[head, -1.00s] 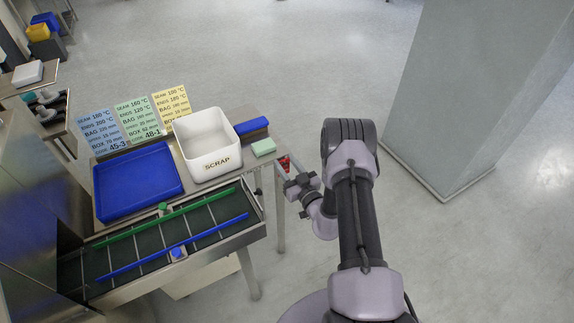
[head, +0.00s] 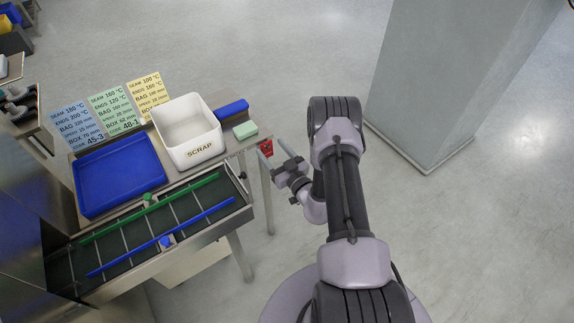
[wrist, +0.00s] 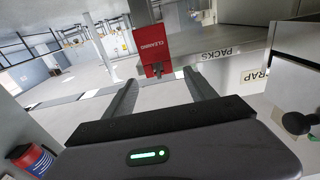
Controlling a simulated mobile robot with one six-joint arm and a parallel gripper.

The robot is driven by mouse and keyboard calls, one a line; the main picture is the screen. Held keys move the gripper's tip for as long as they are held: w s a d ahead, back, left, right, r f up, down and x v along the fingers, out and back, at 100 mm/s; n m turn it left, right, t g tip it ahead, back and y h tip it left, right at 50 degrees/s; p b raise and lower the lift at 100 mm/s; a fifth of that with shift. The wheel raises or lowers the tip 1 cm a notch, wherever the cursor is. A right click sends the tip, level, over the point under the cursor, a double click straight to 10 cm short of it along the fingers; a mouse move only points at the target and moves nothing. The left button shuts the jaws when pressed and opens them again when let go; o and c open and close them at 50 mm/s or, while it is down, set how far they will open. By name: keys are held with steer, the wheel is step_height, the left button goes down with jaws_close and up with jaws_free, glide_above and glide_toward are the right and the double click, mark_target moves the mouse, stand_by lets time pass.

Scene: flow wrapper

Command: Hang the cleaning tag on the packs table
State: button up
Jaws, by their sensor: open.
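The red cleaning tag (wrist: 152,50) hangs upright at the end of the packs table, beside its "PACKS" label (wrist: 220,53) in the wrist view. A small dark piece shows at its lower edge; how the tag is held at the top is hard to see. In the head view the tag (head: 266,148) is a small red patch at the right end of the packs table (head: 236,147). My gripper (wrist: 160,80) is open, its two fingers apart and pointing at the tag. In the head view my gripper (head: 277,152) is just right of the table end.
A conveyor (head: 150,230) runs in front. A grey pillar (head: 430,90) stands right; floor between is clear.

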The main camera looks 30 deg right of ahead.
steer(key=s+p, duration=0.3)
steer(key=s, duration=1.2)
steer(key=w+a+r+n+g+y+b, duration=0.1)
steer(key=a+r+n+g+y, duration=0.3)
steer(key=a+r+n+y, duration=0.7)
steer(key=w+a+r+n+g+y, duration=0.1)
steer(key=a+r+n+g+y, duration=0.4)
steer(key=r+n, duration=0.65)
steer(key=s+a+r+n+g+h, duration=0.25)
steer(key=s+a+n+g, duration=0.65)
steer(key=n, duration=1.1)
steer(key=s+n+h+b, duration=0.1)
steer(key=s+n+h, duration=0.6)
steer(key=n, duration=0.5)
steer(key=d+r+n+t+h, duration=0.4)
steer(key=r+n+t+h, duration=0.1)
steer(key=n, duration=0.8)
steer(key=shift+b+v, duration=0.35)
steer(key=shift+v, duration=0.55)
